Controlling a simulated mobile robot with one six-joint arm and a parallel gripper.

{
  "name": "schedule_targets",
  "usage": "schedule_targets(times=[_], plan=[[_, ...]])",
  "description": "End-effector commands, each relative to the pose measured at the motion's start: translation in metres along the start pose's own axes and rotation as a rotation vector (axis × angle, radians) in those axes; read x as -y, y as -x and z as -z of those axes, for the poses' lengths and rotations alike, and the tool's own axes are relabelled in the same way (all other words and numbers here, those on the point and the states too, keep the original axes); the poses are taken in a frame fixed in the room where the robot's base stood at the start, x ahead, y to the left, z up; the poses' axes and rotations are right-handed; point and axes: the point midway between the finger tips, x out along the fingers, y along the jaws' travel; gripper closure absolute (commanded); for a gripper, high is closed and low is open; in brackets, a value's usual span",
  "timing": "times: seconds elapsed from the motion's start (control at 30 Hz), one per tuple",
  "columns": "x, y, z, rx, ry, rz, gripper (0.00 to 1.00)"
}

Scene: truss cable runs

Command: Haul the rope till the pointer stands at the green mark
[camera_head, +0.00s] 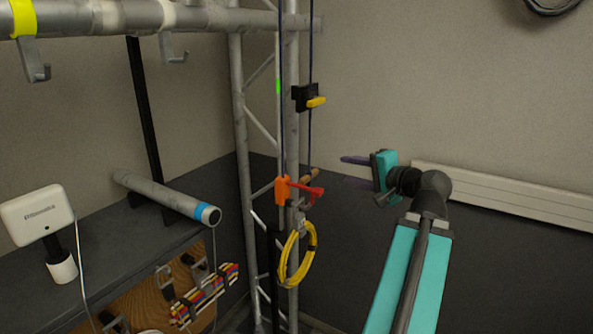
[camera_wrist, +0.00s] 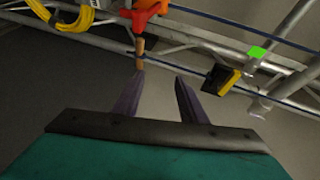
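The dark blue rope (camera_head: 282,60) has two vertical runs at the truss; the right run passes a black block with a yellow lever (camera_head: 316,102). An orange-red piece, apparently the pointer (camera_head: 283,190), sits well below the green mark (camera_head: 278,87). The mark also shows in the wrist view (camera_wrist: 257,52). A tan wooden handle (camera_head: 310,176) is on the right rope run, beside the pointer. My gripper (camera_head: 355,171) is open and empty, right of the handle. In the wrist view, the handle (camera_wrist: 139,47) lies just beyond the left fingertip of my gripper (camera_wrist: 159,76).
A coiled yellow cable (camera_head: 290,265) hangs on the truss below the pointer. The grey truss (camera_head: 240,110) stands behind the rope. A bench at left holds a white device (camera_head: 38,214) and a grey tube (camera_head: 165,196). A white wall trunking (camera_head: 510,192) runs at right.

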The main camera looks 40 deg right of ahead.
Motion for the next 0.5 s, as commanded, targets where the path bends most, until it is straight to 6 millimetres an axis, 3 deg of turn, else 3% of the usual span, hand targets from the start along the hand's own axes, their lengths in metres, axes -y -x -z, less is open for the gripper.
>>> schedule_targets(times=[0.5], plan=[[-0.001,0.037,0.000,-0.001,0.001,-0.001,0.62]])
